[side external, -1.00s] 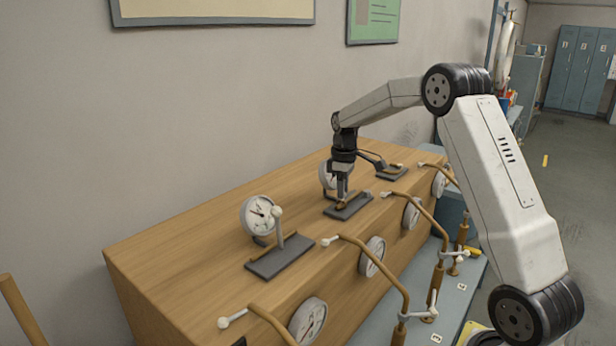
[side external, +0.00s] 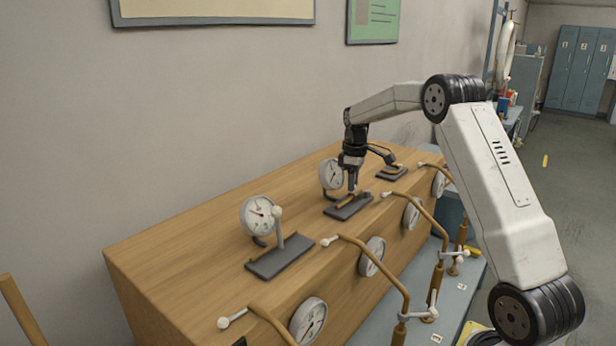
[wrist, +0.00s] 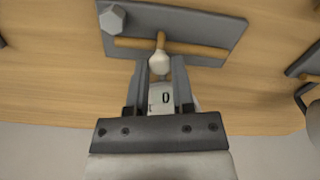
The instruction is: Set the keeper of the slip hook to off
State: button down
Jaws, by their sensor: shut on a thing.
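In the side view a dark plate (side external: 345,210) sits on top of the wooden bench, carrying a small brass fitting. The plate also fills the top of the wrist view (wrist: 200,20), with a brass bar (wrist: 195,48) along it, a grey hexagonal knob (wrist: 112,18) at its left end and a short brass lever (wrist: 160,40) with a white ball tip (wrist: 159,64). My gripper (side external: 353,190) is over this plate. In the wrist view my gripper (wrist: 159,68) is shut on the white ball tip.
A plate (side external: 278,257) with an upright white-tipped lever (side external: 279,228) stands to the left, and another plate (side external: 391,173) lies beyond my gripper. Gauges (side external: 258,215) (side external: 331,174) stand close behind. Curved brass pipes (side external: 375,252) line the front. The bench top at left is clear.

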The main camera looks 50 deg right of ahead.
jog(key=shift+d, duration=0.35)
jog(key=shift+c, duration=2.2)
grip_release()
jog(key=shift+r, duration=0.15)
jog(key=shift+r, duration=3.8)
jog(key=shift+a, duration=0.1)
